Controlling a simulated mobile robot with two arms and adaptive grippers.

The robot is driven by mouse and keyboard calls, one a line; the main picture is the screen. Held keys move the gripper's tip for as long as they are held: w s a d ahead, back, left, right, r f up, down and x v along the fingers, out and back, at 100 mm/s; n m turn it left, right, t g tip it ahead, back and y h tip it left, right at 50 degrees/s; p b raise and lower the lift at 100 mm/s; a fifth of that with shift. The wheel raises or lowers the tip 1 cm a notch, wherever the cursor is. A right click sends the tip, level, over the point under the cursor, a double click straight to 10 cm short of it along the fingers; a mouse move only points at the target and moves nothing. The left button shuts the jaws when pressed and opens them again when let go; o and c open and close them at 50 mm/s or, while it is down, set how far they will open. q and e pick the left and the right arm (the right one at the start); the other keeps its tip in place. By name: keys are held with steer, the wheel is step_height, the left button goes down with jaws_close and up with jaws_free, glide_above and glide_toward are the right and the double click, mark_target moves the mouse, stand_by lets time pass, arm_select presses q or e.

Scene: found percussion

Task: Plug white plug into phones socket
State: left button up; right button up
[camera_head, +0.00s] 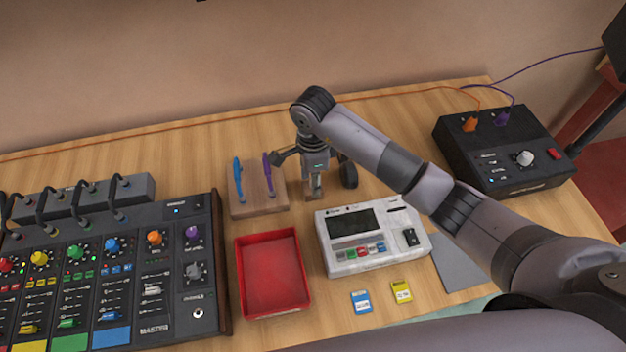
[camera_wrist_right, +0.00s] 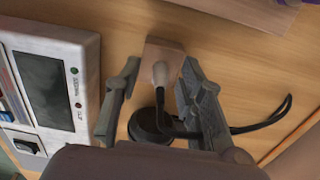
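The white plug (camera_wrist_right: 160,74) stands in a small wooden block, with its black cable trailing away. My right gripper (camera_wrist_right: 161,80) is open, with one finger on each side of the plug and visible gaps between. In the head view my right gripper (camera_head: 313,165) is over the block (camera_head: 314,190), behind the white sampler, and hides most of the plug. The phones socket (camera_head: 198,312) is a small round ring at the lower right of the black mixer (camera_head: 205,265); it looks empty. My left gripper is not in view.
A red tray (camera_head: 240,290) lies between the mixer and the white sampler (camera_head: 345,268). A wooden rack (camera_head: 245,210) with blue and purple pieces stands left of the gripper. A round black object (camera_head: 348,174) is close on its right. A black box (camera_head: 490,150) stands at far right.

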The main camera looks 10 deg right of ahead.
jaws_close()
stand_by(0.3)
steer(key=shift+r, duration=0.1)
